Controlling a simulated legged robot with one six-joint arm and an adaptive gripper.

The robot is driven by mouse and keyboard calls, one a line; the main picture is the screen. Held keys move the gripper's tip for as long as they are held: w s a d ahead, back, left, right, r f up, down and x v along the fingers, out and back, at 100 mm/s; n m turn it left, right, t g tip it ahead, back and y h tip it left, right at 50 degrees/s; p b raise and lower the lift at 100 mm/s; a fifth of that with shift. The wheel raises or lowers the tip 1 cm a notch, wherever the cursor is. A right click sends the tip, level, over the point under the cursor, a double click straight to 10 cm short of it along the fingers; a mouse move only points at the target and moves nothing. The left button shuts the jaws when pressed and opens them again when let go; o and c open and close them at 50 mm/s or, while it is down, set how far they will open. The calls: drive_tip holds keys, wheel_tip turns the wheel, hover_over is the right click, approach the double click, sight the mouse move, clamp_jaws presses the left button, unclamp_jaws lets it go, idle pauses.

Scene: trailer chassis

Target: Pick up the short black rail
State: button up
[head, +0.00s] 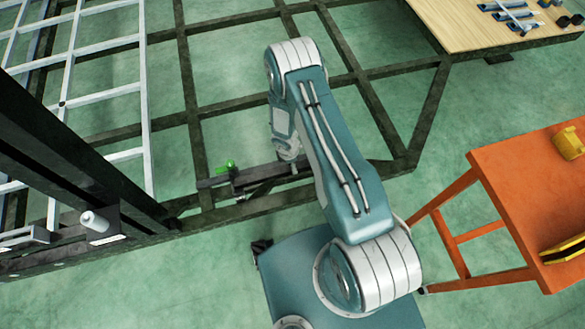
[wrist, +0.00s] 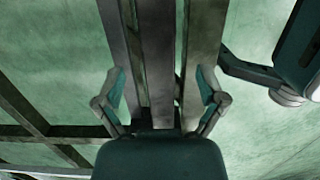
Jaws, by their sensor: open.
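The short black rail (head: 262,176) appears to lie along the dark chassis beam (head: 255,204) in the head view, beside a green clamp-like part (head: 226,167). My arm reaches down over its right part, and the fingertips are not clear there. In the wrist view my gripper (wrist: 161,88) is open, with one finger on each side of several parallel dark bars (wrist: 157,45). I cannot tell for certain which bar is the short rail, or whether the fingers touch anything. Nothing is visibly gripped.
A white lattice frame (head: 100,93) lies at the left, near a tall dark post (head: 75,150). An orange table (head: 530,195) stands at the right with yellow items on it. A wooden board (head: 465,25) with small parts is at the top right. Green floor shows between the beams.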

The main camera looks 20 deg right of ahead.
wheel_tip(320, 180, down, 5)
drive_tip(key=shift+w+d+r, duration=0.1)
drive_tip(key=shift+d+r, duration=0.05)
clamp_jaws()
